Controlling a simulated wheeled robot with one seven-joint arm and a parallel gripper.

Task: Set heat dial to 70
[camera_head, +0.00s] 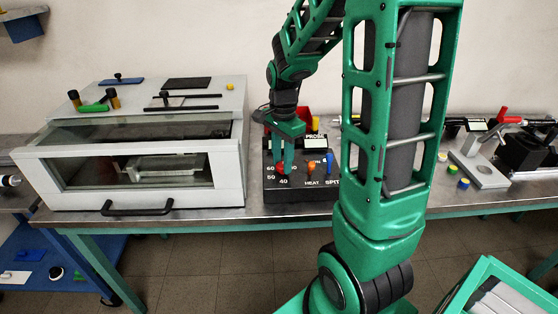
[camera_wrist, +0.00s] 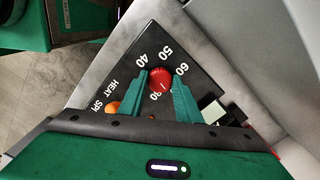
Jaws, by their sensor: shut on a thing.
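The heat dial is a red knob (camera_head: 281,168) on a black control box (camera_head: 297,195). It also shows in the wrist view (camera_wrist: 160,80), with 40, 50 and 60 printed around it and another number, hard to read, between my fingers. My gripper (camera_head: 284,158) points down onto the dial from above. In the wrist view its two green fingers (camera_wrist: 160,90) stand on either side of the knob and are shut on it. I cannot tell the dial's setting, and the 70 mark is not readable.
An orange knob (camera_head: 310,169) by HEAT and a blue lever (camera_head: 328,163) by SPIT stand close to the right of the dial. A grey glass-fronted cabinet (camera_head: 225,185) is left of the box. A grey stand (camera_head: 480,170) with small coloured caps is at the right.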

